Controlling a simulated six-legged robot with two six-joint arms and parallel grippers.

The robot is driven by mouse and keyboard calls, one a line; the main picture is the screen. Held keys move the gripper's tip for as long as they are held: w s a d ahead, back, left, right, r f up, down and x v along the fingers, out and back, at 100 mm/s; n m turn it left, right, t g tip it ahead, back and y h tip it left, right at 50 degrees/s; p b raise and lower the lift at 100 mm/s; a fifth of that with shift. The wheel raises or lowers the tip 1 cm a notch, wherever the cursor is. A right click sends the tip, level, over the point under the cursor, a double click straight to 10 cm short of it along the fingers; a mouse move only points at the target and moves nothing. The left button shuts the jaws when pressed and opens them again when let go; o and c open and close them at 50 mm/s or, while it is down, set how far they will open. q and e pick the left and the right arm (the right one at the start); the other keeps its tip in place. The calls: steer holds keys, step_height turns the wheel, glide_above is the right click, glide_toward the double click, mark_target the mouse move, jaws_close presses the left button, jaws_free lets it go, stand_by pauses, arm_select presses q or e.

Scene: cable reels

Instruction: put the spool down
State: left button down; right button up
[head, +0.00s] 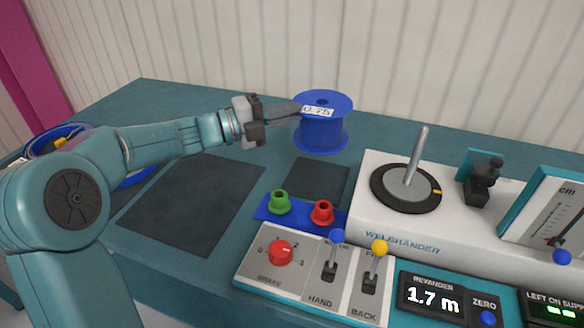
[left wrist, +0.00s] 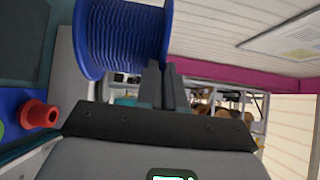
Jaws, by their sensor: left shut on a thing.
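The blue spool (head: 325,132) stands upright near the back of the teal bench, with a white label on its upper side. My left gripper (head: 298,112) reaches it from the left and is shut on it near the label. In the left wrist view the spool (left wrist: 125,35) fills the upper middle, with the two dark fingers (left wrist: 162,75) close together against its lower right edge. I cannot tell whether its base touches the bench (head: 250,172). My right gripper is not in view.
A large dark mat (head: 190,205) and a small dark square (head: 318,178) lie clear in front of the spool. A white machine with a metal spindle (head: 418,155) stands at right. Green (head: 280,202) and red (head: 322,212) knobs and a lever panel (head: 310,272) are nearer.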

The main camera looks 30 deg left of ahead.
arm_select(q)
step_height(320, 180, down, 12)
steer(key=shift+a+r+b, duration=0.1)
steer(key=shift+b, duration=0.9)
steer(key=shift+f, duration=0.25)
steer(key=c, duration=1.3)
jaws_free()
steer(key=shift+o, duration=0.2)
steer(key=shift+r, duration=0.2)
steer(key=v, duration=1.2)
